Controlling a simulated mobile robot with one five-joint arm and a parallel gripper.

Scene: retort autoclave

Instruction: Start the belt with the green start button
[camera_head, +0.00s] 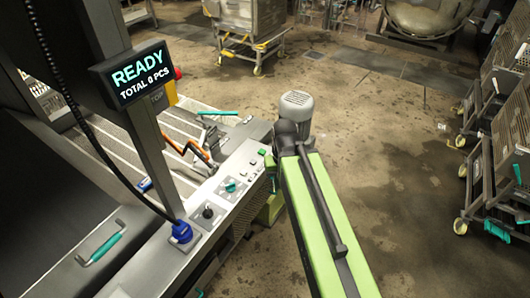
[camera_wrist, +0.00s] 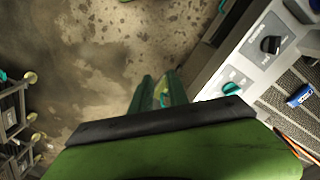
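A control panel (camera_head: 222,200) runs along the machine's edge, with a black knob (camera_head: 207,212) and a teal-green knob (camera_head: 230,187). The wrist view shows the black knob (camera_wrist: 271,45) and teal-green knob (camera_wrist: 232,88) to the right of my gripper. A small green spot (camera_head: 261,152) is at the panel's far end, beside my arm; I cannot tell whether it is the start button. My gripper (camera_wrist: 161,82) points down, its two green fingers slightly apart, with nothing clearly held. In the head view my arm hides it. The display (camera_head: 139,75) reads READY, TOTAL 0 PCS.
A blue plug (camera_head: 182,233) with a black cable stands at the panel's near end. A red button on a yellow box (camera_head: 170,92) is partly behind the display. A wheeled cart (camera_head: 250,30) stands at the back, racks (camera_head: 500,130) at the right. The floor between is clear.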

